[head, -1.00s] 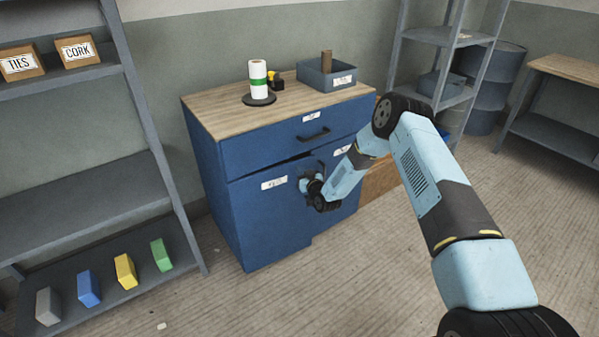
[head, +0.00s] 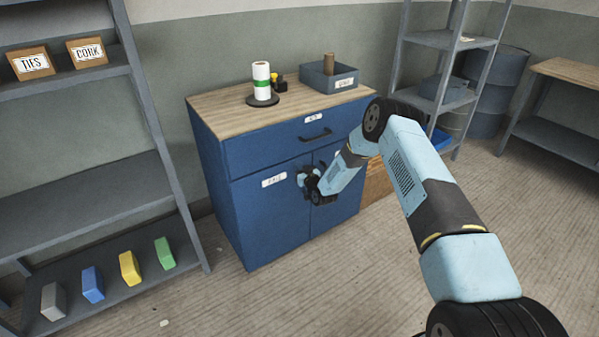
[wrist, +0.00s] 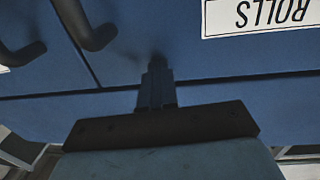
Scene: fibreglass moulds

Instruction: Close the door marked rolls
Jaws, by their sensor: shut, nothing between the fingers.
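The door marked ROLLS (head: 275,222) is the left door of the blue cabinet. In the head view it sits about flush with the cabinet front, with no clear gap at its top edge. Its white label (wrist: 262,15) reads ROLLS upside down in the wrist view. Its dark handle (wrist: 90,28) is left of my fingers there. My gripper (head: 306,182) is shut and empty at the door's upper right part. In the wrist view my closed fingertips (wrist: 157,66) are at the door face; whether they touch it is hard to tell.
A drawer (head: 290,143) above the doors is shut. The right door (head: 345,190) is partly hidden by my arm. A roll (head: 262,80) and a grey bin (head: 330,76) stand on the cabinet top.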

